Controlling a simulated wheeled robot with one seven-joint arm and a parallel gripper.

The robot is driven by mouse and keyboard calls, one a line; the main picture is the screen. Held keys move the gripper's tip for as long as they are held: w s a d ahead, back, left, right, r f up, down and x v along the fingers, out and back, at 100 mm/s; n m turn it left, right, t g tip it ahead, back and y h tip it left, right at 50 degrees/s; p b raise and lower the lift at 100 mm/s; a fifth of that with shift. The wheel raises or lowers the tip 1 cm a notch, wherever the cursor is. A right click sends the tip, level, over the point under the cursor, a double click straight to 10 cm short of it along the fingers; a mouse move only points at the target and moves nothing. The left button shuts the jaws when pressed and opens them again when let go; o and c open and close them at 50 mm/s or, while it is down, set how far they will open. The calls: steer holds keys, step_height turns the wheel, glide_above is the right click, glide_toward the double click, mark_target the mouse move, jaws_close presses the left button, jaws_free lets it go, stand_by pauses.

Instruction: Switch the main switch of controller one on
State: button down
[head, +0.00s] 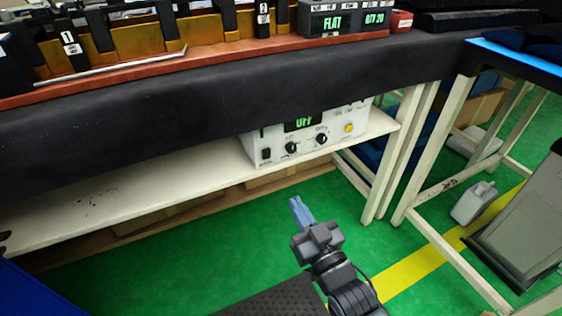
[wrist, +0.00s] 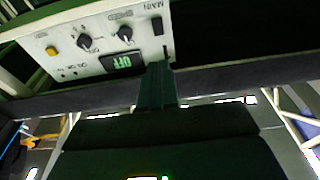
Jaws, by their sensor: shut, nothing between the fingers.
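A white controller box (head: 310,138) stands on the shelf under the bench, with a lit display (head: 302,121) reading OFF. Its main switch (head: 266,154) is a small black rocker at the lower left of the front panel. In the wrist view the panel (wrist: 100,45) appears inverted, with the switch (wrist: 157,26) beside the MAIN label. My gripper (head: 297,204) is shut and empty, below and in front of the shelf, apart from the box. In the wrist view its fingertips (wrist: 158,70) appear near the panel's edge, short of the switch. The rocker's tilt is too small to tell.
The white shelf (head: 150,190) runs along under the dark bench front (head: 180,95). White legs (head: 400,150) stand to the right, with a grey jug (head: 473,202) on the floor beyond. Two knobs (head: 292,148) (head: 321,139) and a yellow button (head: 348,128) share the panel. Green floor before the shelf is clear.

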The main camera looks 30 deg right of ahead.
mark_target(267, 152)
steer(key=shift+w+d, duration=0.1)
steer(key=shift+w, duration=0.05)
steer(key=shift+w, duration=0.1)
steer(key=w, duration=0.4)
steer(key=w+r+b, duration=0.1)
steer(key=w, duration=0.4)
steer(key=w+r+b, duration=0.1)
steer(key=w, duration=0.3)
steer(key=shift+w+r, duration=0.1)
steer(key=shift+w, duration=0.2)
steer(key=shift+r, duration=0.1)
